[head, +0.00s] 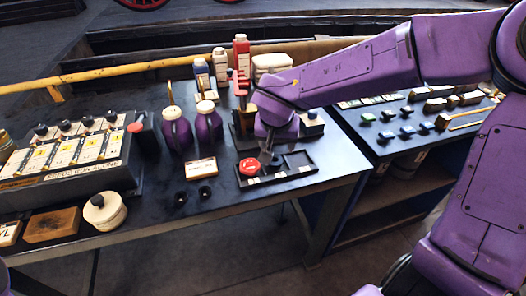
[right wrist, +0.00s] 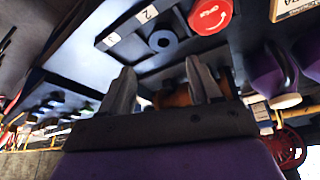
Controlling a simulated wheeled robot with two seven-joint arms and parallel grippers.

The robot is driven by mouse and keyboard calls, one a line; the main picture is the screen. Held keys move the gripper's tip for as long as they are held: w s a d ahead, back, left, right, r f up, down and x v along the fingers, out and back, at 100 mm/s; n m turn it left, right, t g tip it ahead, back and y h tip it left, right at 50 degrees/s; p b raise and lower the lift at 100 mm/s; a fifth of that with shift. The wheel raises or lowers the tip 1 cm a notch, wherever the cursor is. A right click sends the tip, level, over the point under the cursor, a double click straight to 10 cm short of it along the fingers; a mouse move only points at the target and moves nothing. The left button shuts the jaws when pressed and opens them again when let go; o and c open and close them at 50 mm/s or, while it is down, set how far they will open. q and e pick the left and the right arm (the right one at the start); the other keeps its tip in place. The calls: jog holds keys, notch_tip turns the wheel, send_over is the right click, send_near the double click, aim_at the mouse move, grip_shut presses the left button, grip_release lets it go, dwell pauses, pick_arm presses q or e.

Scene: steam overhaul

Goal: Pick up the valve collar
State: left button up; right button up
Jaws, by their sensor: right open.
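A dark blue-grey ring (right wrist: 163,41), which looks like the valve collar, lies in a compartment of a shallow dark tray (right wrist: 95,62) in the right wrist view. In the head view the tray (head: 312,168) is near the front edge of the bench, and my gripper mostly hides the ring. My right gripper (head: 271,155) points down over the tray. The right wrist view shows its two fingers (right wrist: 160,82) apart, with nothing between them and the ring beyond the tips. My left gripper is not in view.
A round red OPEN piece (head: 250,167) sits beside the ring. Purple jugs (head: 177,135) and a small labelled block (head: 201,168) stand left of the tray. Two small black round pieces (head: 180,197) lie on the bench.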

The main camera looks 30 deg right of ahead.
aim_at(275, 162)
jog(key=x, duration=0.2)
jog(key=b+x, duration=0.1)
jog(key=shift+s+f, duration=0.1)
jog(key=shift+s, duration=0.2)
jog(key=x, duration=0.4)
jog(key=a+x, duration=0.1)
jog(key=x, duration=0.1)
jog(key=shift+w+f, duration=0.15)
jog(key=shift+w, duration=0.3)
jog(key=shift+s+d, duration=0.1)
jog(key=shift+s, duration=0.15)
jog(key=shift+w, duration=0.1)
jog(key=c, duration=1)
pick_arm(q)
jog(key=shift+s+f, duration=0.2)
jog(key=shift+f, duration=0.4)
pick_arm(e)
jog(key=shift+o, duration=0.2)
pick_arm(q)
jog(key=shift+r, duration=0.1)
pick_arm(e)
jog(key=shift+r, duration=0.2)
